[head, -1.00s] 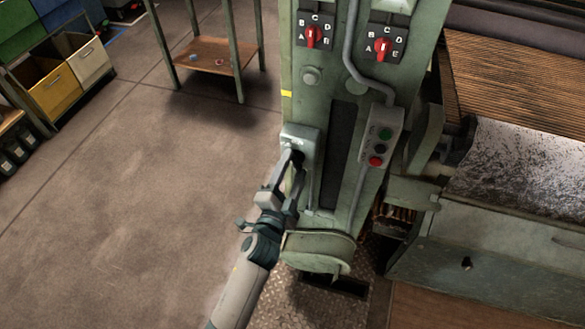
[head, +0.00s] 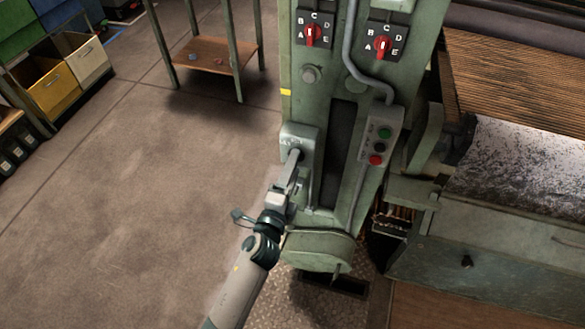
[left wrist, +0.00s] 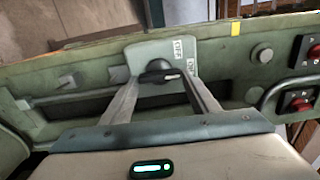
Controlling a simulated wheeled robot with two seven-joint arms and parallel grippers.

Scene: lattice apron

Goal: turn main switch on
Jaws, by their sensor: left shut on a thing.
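The main switch, a black rotary knob (left wrist: 156,74), sits on a pale grey plate (left wrist: 150,54) on the green machine column. In the head view the plate (head: 298,138) is on the column's left side, and the knob is mostly hidden by my gripper. My left gripper (head: 294,158) reaches it from below. In the left wrist view its two fingers (left wrist: 162,79) close on the ends of the knob, which lies crosswise with a white mark at its right. My right gripper is not in view.
Two red rotary selectors (head: 312,36) (head: 382,46) are higher on the column. A push-button box (head: 380,147) with green, black and red buttons and a conduit (head: 350,50) are to the right. A rounded green housing (head: 318,249) is below.

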